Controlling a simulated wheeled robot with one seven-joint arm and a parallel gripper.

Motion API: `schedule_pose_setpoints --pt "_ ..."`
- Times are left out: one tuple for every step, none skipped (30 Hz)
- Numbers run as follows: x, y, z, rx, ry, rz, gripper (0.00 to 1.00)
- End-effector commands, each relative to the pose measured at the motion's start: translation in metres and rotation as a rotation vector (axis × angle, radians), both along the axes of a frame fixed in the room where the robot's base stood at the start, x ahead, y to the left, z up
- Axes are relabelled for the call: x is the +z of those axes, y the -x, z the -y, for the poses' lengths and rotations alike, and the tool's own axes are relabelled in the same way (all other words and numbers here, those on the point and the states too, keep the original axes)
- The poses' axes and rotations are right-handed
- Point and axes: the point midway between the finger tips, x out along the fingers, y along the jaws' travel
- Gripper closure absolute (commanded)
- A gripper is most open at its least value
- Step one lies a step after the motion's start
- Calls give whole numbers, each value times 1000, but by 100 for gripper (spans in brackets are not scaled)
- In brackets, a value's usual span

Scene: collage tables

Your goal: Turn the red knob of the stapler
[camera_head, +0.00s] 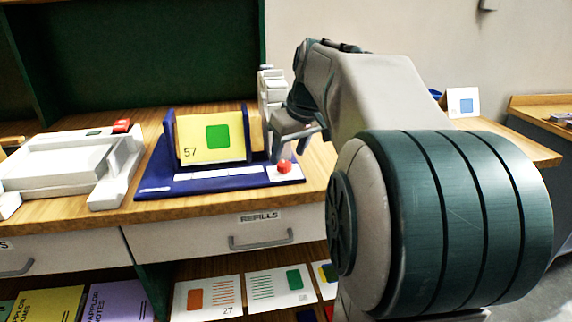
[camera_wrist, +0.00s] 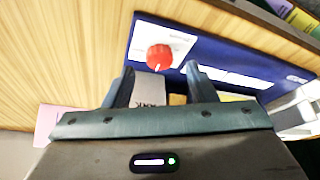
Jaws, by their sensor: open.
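The stapler has a dark blue base (camera_head: 220,184) and stands on the wooden table. A yellow card (camera_head: 190,152) marked 57 with a green square stands upright in it. The red knob (camera_head: 284,167) sits on a white plate (camera_head: 295,174) at the base's right front corner. In the wrist view the red knob (camera_wrist: 159,57) shows a white mark and lies just beyond the gap between my fingertips. My gripper (camera_head: 298,139) is open and empty, above the knob and apart from it. The blue base (camera_wrist: 225,58) also fills the wrist view's upper right.
A grey-white machine (camera_head: 75,165) with a red part stands left of the stapler. A drawer labelled REFILLS (camera_head: 240,232) is below the table edge, with cards and booklets lower down. Bare wood (camera_wrist: 75,65) lies left of the stapler in the wrist view.

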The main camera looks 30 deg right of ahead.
Motion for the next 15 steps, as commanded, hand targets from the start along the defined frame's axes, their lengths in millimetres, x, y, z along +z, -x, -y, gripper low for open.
schedule_pose_setpoints --pt "-10 -3 -1 0 -1 -2 48" --pt "-14 -5 -1 0 -1 -1 48" --pt "-18 -6 -1 0 -1 0 48" --pt "-21 -8 -1 0 -1 -1 48" --pt "-23 -9 -1 0 -1 -1 48" --pt "-26 -10 -1 0 -1 -1 48" --pt "-27 -11 -1 0 0 0 48" --pt "-28 -11 -2 0 0 0 48" --pt "-29 -12 -1 0 0 0 48" --pt "-29 -12 -2 0 0 0 48" --pt "-30 -12 -2 0 0 0 48" --pt "-30 -12 -2 0 0 0 48" --pt "-30 -12 -2 0 0 0 48" --pt "-30 -12 -2 0 0 0 48" --pt "-29 -12 -2 0 0 1 48"
